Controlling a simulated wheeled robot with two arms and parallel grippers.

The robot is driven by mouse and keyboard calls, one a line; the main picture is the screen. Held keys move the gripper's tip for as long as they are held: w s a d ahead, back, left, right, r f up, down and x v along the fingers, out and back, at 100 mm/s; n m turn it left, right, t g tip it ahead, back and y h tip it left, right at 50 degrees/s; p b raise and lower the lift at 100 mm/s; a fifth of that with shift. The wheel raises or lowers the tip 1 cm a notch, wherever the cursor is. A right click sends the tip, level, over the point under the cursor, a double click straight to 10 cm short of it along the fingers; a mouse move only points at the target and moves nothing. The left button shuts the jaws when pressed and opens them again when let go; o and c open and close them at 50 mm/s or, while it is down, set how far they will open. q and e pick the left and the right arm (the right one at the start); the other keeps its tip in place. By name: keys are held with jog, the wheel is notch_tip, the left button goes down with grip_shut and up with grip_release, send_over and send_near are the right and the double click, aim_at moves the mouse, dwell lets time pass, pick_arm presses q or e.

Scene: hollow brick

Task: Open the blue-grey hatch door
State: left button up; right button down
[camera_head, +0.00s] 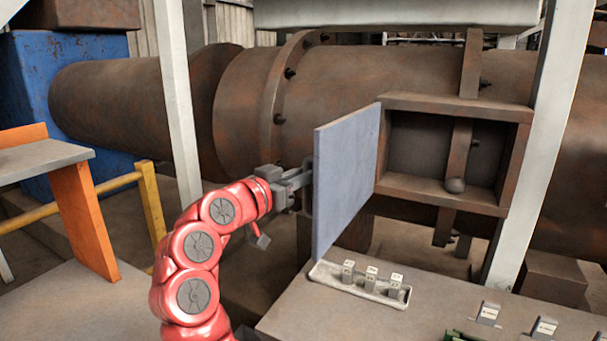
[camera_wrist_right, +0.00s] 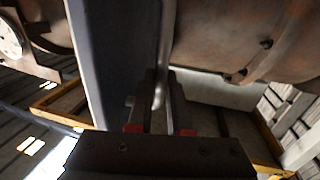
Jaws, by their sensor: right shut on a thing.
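The blue-grey hatch door (camera_head: 346,180) stands swung out from a rusty box frame (camera_head: 445,196), hinged at the frame's left side. In the right wrist view the fingers of my right gripper (camera_wrist_right: 161,100) close around this handle, beside the door panel (camera_wrist_right: 112,60). My left gripper is not in view.
A big rusty pipe (camera_head: 130,105) runs behind. A table (camera_head: 330,318) in front carries a tray (camera_head: 330,277) with several small blocks, close below the door. A pale post (camera_head: 540,150) stands right of the frame. A yellow rail (camera_head: 150,205) is at left.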

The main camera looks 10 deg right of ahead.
jog(key=c, duration=1.1)
grip_release()
jog(key=shift+d, duration=0.15)
jog(key=shift+c, duration=0.2)
jog(key=b+v, duration=0.2)
jog(key=v, duration=1.5)
